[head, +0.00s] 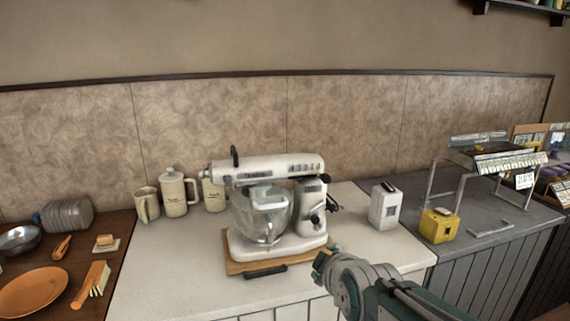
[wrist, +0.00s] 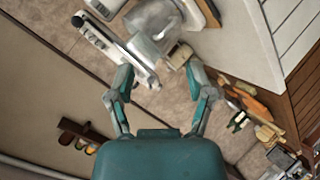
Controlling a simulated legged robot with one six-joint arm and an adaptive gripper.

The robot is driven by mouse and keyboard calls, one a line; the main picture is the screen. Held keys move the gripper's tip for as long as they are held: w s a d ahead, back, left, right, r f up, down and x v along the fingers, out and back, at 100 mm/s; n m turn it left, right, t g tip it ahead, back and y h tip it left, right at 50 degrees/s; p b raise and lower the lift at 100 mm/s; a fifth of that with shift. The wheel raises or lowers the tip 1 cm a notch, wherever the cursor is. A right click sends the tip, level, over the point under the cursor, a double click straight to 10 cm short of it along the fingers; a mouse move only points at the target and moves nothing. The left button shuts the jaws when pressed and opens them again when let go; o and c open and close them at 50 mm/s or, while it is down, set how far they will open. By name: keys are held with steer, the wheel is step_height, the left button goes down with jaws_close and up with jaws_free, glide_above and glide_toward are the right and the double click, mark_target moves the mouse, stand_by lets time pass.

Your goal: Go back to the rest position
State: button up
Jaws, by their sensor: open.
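My gripper (wrist: 160,76) is open in the wrist view, its two teal-and-grey fingers spread apart. I see nothing held between them. A small pale block shape shows beyond the fingers, but I cannot tell what it is. My teal-and-grey arm rises from the bottom of the head view in front of the counter; the fingertips are not clear there. The white stand mixer (head: 270,168) with its glass bowl (head: 258,216) stands on a wooden board (head: 238,268). The mixer also shows tilted at the top of the wrist view (wrist: 112,46).
A white box (head: 384,206), a yellow box (head: 438,226) and a wire rack (head: 462,185) are to the right. An orange plate (head: 34,292) lies left. The white counter's front left is clear.

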steer(key=s+d+f+m+g, duration=0.1)
steer(key=s+d+m+g, duration=0.1)
steer(key=s+m, duration=0.2)
steer(key=s+d+f+m+g+h, duration=0.1)
steer(key=s+d+f+m+g, duration=0.1)
steer(key=s, duration=0.7)
steer(key=s+d+f+m+g+h, duration=0.1)
steer(key=s+d+m+g, duration=0.1)
steer(key=s+m, duration=0.4)
steer(key=shift+s+d+f+m, duration=0.25)
steer(key=shift+d+f+m, duration=0.15)
steer(key=shift+d, duration=0.5)
